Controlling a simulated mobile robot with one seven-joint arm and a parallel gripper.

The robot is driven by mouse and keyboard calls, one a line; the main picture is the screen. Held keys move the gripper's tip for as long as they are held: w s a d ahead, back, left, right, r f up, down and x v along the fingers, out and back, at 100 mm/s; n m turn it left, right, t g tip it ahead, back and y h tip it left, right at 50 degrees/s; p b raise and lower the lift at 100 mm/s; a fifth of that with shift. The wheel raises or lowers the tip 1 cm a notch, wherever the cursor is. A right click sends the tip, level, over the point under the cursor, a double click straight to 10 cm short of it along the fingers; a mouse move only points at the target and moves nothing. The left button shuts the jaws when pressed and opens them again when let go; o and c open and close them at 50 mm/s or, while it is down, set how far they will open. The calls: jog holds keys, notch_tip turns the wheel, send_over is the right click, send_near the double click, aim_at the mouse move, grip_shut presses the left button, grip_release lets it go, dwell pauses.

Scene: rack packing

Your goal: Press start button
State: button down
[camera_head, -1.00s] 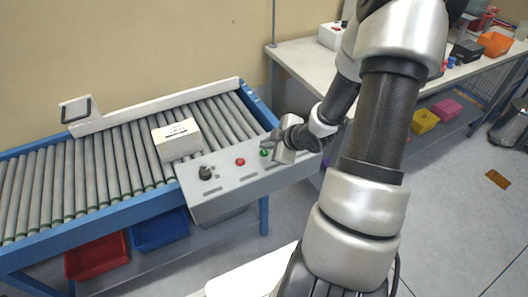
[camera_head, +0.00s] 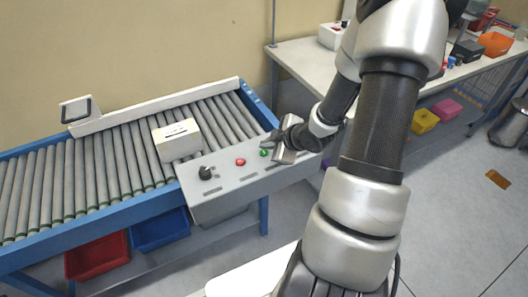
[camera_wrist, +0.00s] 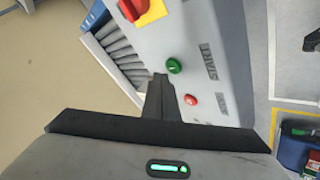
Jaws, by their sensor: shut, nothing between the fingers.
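The green start button (camera_head: 264,153) sits on the grey control panel (camera_head: 226,192) at the end of the conveyor. In the wrist view the green button (camera_wrist: 175,66) is beside the printed word START, just beyond my fingertips. My gripper (camera_head: 266,141) is shut and empty, close above the panel beside the green button. Its dark fingers also show in the wrist view (camera_wrist: 159,82), with their tips slightly left of the button. I cannot tell whether they touch the panel. The button's face is not covered in either view.
A red button (camera_head: 240,162) and a black knob (camera_head: 205,173) are left of the green button. The wrist view shows a red knob on a yellow plate (camera_wrist: 152,11). A white box (camera_head: 177,140) stands on the rollers. A workbench (camera_head: 307,60) stands behind.

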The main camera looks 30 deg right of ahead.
aim_at(267, 154)
jog(key=shift+f+b, duration=0.4)
jog(key=shift+f, duration=0.05)
jog(key=shift+f+b, duration=0.35)
dwell(0.7)
dwell(0.3)
jog(key=shift+r+p, duration=0.75)
jog(key=shift+r, duration=0.05)
notch_tip(267, 154, up, 5)
jog(key=p, duration=0.4)
jog(key=shift+p, duration=0.3)
